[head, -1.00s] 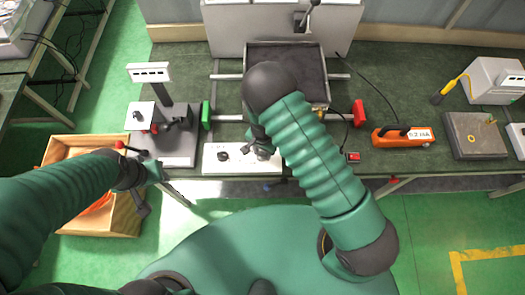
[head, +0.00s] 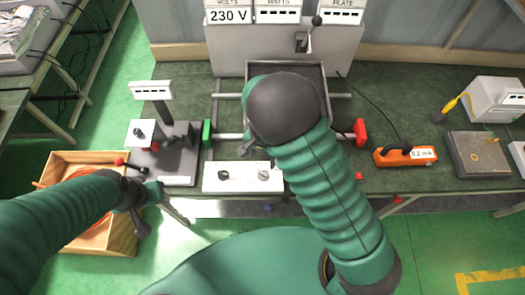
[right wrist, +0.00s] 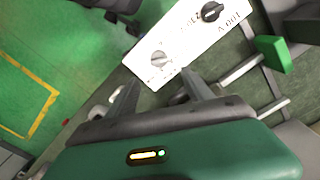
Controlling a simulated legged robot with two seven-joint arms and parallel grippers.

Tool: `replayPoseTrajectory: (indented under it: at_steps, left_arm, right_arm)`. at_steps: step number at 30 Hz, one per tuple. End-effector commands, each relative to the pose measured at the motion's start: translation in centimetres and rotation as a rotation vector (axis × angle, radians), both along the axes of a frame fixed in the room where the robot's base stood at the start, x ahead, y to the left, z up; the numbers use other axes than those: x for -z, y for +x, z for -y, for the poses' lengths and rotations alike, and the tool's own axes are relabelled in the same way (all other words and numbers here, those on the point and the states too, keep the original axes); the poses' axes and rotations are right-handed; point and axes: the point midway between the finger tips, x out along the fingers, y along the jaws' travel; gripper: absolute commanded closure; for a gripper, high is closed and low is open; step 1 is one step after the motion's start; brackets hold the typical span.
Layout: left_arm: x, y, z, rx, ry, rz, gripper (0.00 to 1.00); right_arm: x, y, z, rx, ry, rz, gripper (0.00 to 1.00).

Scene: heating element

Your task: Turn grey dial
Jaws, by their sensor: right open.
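The grey dial (head: 263,175) is on the right half of a white panel (head: 243,186) at the table's front edge, with a black dial (head: 223,175) to its left. In the right wrist view the grey dial (right wrist: 157,58) lies just beyond the fingertips of my right gripper (right wrist: 159,79). Its two fingers are spread, with nothing between them. In the head view my right forearm hides most of that gripper; one part (head: 247,152) shows behind the panel. My left gripper (head: 148,208) hangs at the left near the wooden box; its jaw opening is unclear.
A dark tray (head: 322,82) stands behind the panel, between green (head: 207,132) and red (head: 361,132) handles. A stand with a small display (head: 151,91) is at the left. An orange meter (head: 405,156) lies to the right. A wooden box (head: 70,160) sits at lower left.

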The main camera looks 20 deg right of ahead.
Motion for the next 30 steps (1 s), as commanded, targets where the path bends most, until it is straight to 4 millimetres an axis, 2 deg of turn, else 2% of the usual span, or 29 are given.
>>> replayPoseTrajectory:
  at_steps: [3, 8, 23, 26, 30]
  left_arm:
    - [0.3, 0.0, 0.0, 0.000, 0.000, 0.000, 0.57]
    - [0.3, 0.0, 0.0, 0.000, 0.000, 0.000, 0.57]
    - [0.4, 0.0, 0.0, 0.000, 0.000, 0.000, 0.57]
    - [2.1, 0.0, 0.0, 0.000, 0.000, 0.000, 0.57]
    - [6.3, 0.0, 0.0, 0.000, 0.000, -0.001, 0.57]
  right_arm:
    - [-2.8, 0.1, -0.1, -0.001, 0.001, 0.003, 0.40]
    - [-4.9, 0.1, -0.1, 0.000, 0.000, 0.000, 0.40]
    - [-5.2, 0.0, 0.0, -0.002, 0.001, -0.002, 0.40]
    - [-4.5, -1.1, 1.2, -0.066, 0.017, 0.012, 0.40]
    - [-3.5, -5.0, 4.2, -0.350, 0.028, 0.096, 0.40]
